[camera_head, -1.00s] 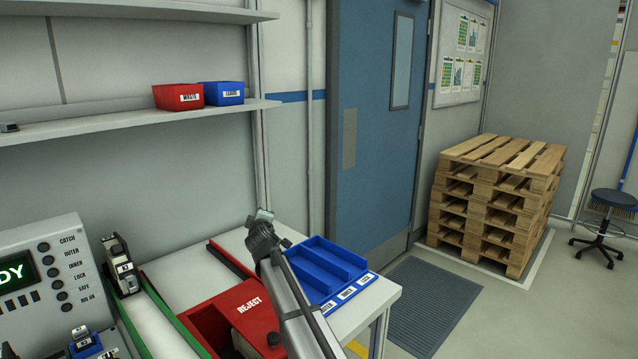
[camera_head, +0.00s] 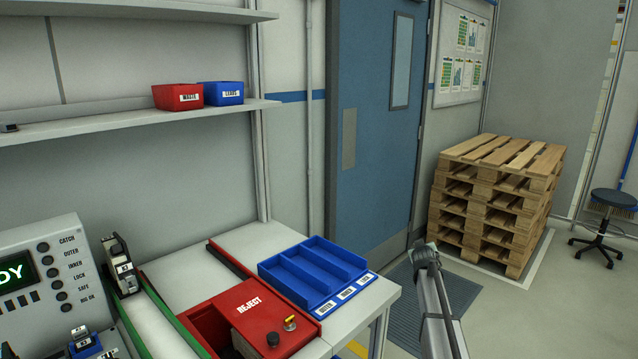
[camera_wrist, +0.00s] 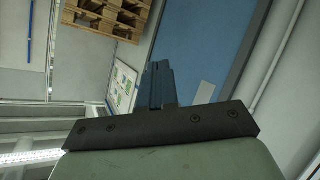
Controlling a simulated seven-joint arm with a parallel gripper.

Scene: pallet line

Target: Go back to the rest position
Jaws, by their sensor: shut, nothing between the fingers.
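My gripper shows in the wrist view (camera_wrist: 158,85) with its dark fingers together and nothing between them. In the head view the end of my arm is to the right of the worktable, in front of the grey floor mat, and its fingers are too small there to make out. The gripper is apart from the table and touches nothing that I can see.
The blue divided tray (camera_head: 339,303) and the red REJECT box (camera_head: 215,322) stand on the worktable. A control panel (camera_head: 92,265) is at the left. Stacked pallets (camera_head: 447,215) and a stool (camera_head: 598,237) stand at the right.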

